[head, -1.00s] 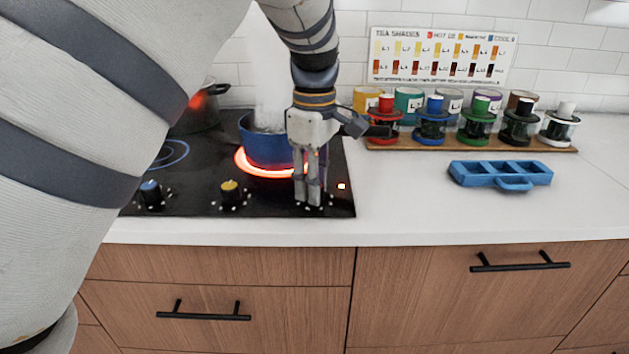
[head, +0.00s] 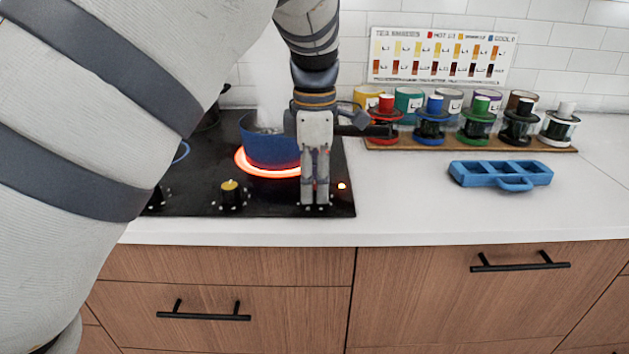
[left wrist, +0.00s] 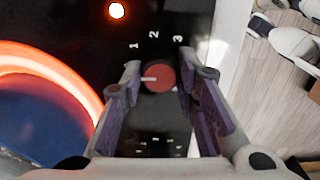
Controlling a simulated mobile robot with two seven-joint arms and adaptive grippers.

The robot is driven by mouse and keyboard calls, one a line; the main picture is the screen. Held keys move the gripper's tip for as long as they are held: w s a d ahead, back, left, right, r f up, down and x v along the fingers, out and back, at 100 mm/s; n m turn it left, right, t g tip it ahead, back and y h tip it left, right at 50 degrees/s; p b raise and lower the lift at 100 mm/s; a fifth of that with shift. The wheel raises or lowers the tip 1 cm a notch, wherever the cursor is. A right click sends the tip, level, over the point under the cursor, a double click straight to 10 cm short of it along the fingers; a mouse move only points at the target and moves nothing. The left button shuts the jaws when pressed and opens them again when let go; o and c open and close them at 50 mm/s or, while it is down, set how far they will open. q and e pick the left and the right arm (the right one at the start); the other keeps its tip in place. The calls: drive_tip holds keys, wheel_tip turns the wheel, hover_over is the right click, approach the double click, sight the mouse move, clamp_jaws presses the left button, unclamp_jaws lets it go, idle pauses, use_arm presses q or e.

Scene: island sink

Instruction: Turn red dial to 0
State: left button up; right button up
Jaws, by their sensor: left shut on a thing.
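The red dial (left wrist: 161,77) shows in the left wrist view between my fingers, on the black cooktop (head: 270,208). Its pale pointer mark points left in that view, and the printed numbers 1, 2 and 3 lie above it. My left gripper (head: 315,203) reaches down to the cooktop's front right corner in the head view, and its fingers hide the dial there. In the left wrist view my left gripper (left wrist: 166,80) is shut on the dial, one finger on each side. My right gripper is not in view.
A blue pot (head: 268,150) sits on a glowing burner ring (head: 250,170) just left of the gripper. A yellow dial (head: 230,192) is farther left. A lit indicator (head: 342,186) is beside the fingers. A blue tray (head: 515,184) and several canisters stand right.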

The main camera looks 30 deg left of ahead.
sight(315, 186)
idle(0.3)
use_arm(q)
drive_tip(key=o, duration=1.2)
drive_tip(key=shift+c, duration=0.2)
wheel_tip(315, 186, up, 12)
